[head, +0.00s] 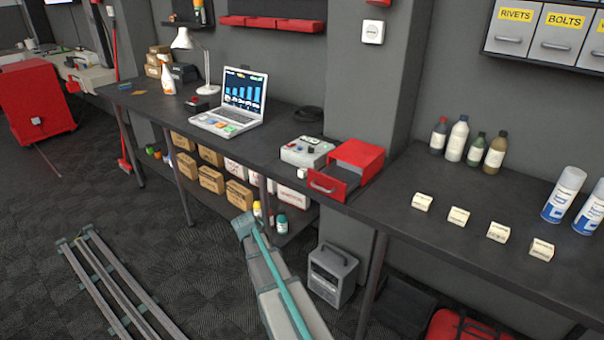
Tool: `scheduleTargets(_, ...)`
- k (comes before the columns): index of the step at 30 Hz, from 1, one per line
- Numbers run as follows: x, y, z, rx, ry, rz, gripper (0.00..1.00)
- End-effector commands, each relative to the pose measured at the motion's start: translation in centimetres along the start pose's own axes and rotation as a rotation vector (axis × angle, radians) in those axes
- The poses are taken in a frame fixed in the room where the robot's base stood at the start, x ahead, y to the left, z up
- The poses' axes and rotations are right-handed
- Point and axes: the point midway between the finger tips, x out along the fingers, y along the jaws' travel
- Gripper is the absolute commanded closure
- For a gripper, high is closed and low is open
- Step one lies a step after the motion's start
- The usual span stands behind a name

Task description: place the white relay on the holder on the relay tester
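A grey-white device with dark parts on top, which looks like the relay tester (307,151), stands on the bench just left of an open red drawer box. A small white block, possibly the white relay (302,173), is at the front edge of the bench, below the tester and beside the drawer. Its details are too small to tell. The holder on the tester cannot be made out clearly. My grey and teal arm rises from the bottom middle, in front of the bench. My gripper cannot be seen.
The red box (359,153) has its drawer (328,184) pulled out at the bench front. A laptop (238,103) stands to the left. Several small cream label blocks (459,216), bottles (457,138) and spray cans (564,195) stand on the right bench. A grey case (331,273) is on the floor.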

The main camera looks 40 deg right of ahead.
Motion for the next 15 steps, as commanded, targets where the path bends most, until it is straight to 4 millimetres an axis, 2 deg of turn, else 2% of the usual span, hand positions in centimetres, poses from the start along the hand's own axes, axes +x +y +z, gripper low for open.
scheduleTargets(1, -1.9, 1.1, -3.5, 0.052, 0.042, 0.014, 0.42)
scheduleTargets(6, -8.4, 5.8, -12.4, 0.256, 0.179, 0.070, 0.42)
scheduleTargets(9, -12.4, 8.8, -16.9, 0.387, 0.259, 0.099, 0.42)
scheduleTargets(12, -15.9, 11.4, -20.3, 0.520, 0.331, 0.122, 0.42)
scheduleTargets(15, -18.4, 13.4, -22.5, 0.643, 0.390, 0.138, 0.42)
